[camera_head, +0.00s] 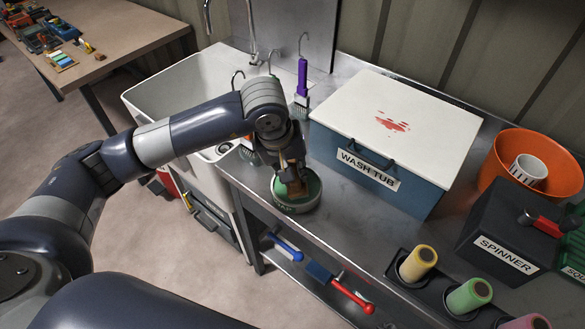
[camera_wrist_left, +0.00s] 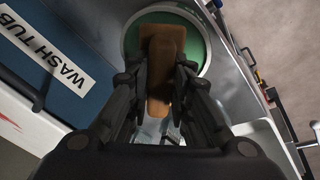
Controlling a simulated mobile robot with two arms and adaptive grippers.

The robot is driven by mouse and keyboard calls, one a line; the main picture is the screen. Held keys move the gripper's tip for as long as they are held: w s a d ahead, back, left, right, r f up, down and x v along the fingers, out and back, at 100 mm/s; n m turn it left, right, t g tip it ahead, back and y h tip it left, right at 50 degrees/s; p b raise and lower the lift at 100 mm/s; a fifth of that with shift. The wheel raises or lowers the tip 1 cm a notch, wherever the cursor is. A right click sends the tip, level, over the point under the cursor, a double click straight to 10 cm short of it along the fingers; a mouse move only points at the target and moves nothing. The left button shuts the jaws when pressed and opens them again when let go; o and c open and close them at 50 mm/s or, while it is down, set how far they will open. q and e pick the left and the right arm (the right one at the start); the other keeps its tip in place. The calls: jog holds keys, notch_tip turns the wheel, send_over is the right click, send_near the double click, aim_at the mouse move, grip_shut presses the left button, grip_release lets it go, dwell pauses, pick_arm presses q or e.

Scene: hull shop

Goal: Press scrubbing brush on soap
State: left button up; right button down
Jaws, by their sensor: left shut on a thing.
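The scrubbing brush (camera_wrist_left: 160,80) has a brown wooden body. My left gripper (camera_head: 290,165) is shut on it, with a finger on each side in the left wrist view (camera_wrist_left: 160,85). The soap (camera_head: 311,186) is green and sits in a round grey dish (camera_head: 299,207) on the metal counter. The brush is over the soap in both views. Its underside is hidden, so I cannot tell whether it touches the soap. My right gripper is not in view.
The wash tub (camera_head: 400,185) with a white lid stands right of the dish. A white sink (camera_head: 150,97) is at left.

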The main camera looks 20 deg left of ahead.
aim_at(295, 166)
pick_arm(q)
jog(key=shift+f, duration=0.1)
dwell(0.6)
jog(key=shift+s+b, duration=0.1)
jog(key=shift+b, duration=0.25)
dwell(0.6)
jog(key=shift+r+p, duration=0.65)
jog(key=shift+r, duration=1)
jog(key=shift+r+p, duration=0.6)
jog(key=shift+r, duration=1.3)
